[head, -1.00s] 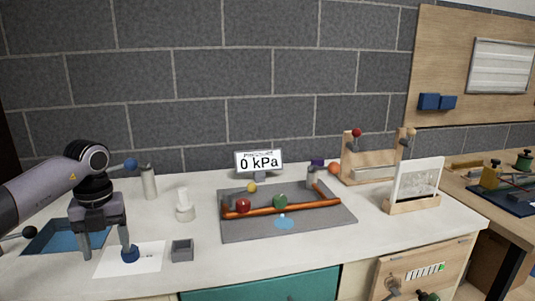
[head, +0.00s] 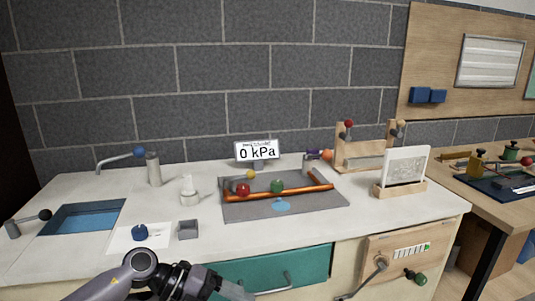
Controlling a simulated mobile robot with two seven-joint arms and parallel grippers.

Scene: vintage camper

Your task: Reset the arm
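My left arm comes in low at the bottom edge, in front of the counter. My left gripper (head: 232,291) points right, below the counter's front edge and near the teal drawer (head: 270,268). Its fingertips are partly cut off by the frame, so I cannot tell if it is open or shut. A small blue piece (head: 140,232) lies on a white sheet (head: 122,243) on the counter, apart from the gripper. My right gripper is not in view.
The counter holds a blue sink (head: 82,217), a faucet (head: 153,169), a grey open box (head: 188,230), a grey mat (head: 245,210) with orange pipes, and a display (head: 257,150) reading 0 kPa. A drawer handle (head: 288,284) sticks out close to the gripper.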

